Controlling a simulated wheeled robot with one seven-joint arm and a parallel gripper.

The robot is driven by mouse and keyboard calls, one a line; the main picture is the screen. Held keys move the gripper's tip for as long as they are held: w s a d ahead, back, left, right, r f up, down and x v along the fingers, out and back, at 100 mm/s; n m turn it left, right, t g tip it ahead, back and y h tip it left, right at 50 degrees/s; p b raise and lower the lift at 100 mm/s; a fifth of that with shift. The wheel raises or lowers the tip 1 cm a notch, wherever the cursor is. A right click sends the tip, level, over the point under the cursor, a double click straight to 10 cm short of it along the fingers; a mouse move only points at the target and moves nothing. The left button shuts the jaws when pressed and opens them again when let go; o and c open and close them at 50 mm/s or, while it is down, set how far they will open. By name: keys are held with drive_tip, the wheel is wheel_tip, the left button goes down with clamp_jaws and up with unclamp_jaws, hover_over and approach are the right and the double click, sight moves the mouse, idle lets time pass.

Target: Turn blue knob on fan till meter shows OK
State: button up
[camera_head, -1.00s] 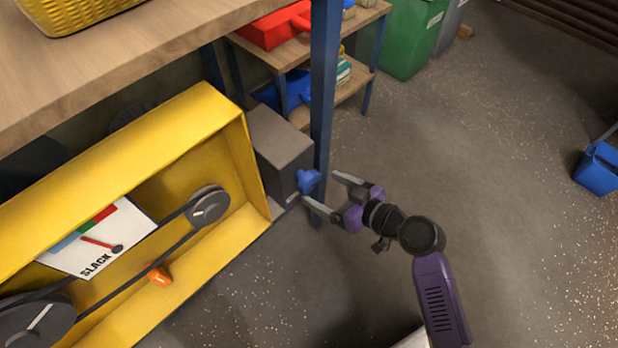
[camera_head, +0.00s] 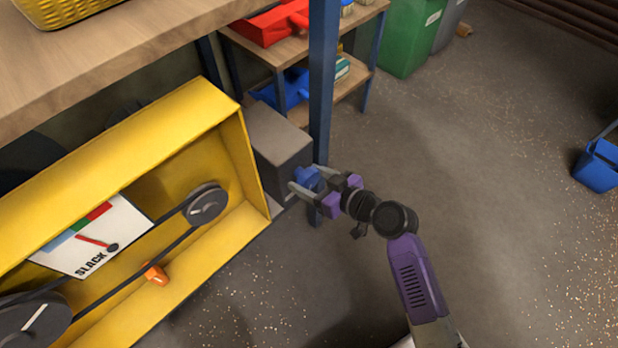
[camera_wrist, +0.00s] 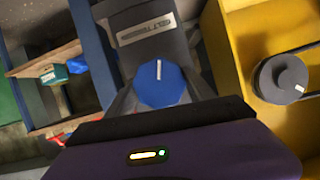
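The blue knob (camera_head: 307,178) sticks out of the grey box on the right end of the yellow fan housing. It also shows in the wrist view (camera_wrist: 161,84) as a many-sided knob with a white mark pointing up. My gripper (camera_head: 304,179) is open, with one finger on either side of the knob. Whether the fingers touch it, I cannot tell. The meter (camera_head: 92,238) is a white plate with blue, green and red bands and a red needle. SLACK is printed on it, and the needle leans up and left from its pivot.
The grey box (camera_head: 277,142) stands close to a blue post (camera_head: 323,90). A wooden bench top (camera_head: 110,65) overhangs the housing (camera_head: 240,165). An orange piece (camera_head: 156,274) sits below the belt and pulleys (camera_head: 205,204). The floor at right is clear up to a blue bucket (camera_head: 598,165).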

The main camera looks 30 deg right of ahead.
drive_tip(key=shift+c, duration=1.2)
drive_tip(key=shift+m, duration=0.3)
drive_tip(key=shift+d+f+m+g+y+b, duration=0.1)
drive_tip(key=shift+m+g+y+b, duration=0.35)
drive_tip(key=shift+m+y, duration=0.7)
drive_tip(key=m+y+b, duration=0.1)
drive_tip(key=m+y, duration=0.1)
drive_tip(key=m, duration=0.1)
drive_tip(key=shift+m, duration=0.35)
drive_tip(key=shift+t, duration=0.25)
drive_tip(key=o, duration=1.4)
drive_tip(key=shift+c, duration=0.2)
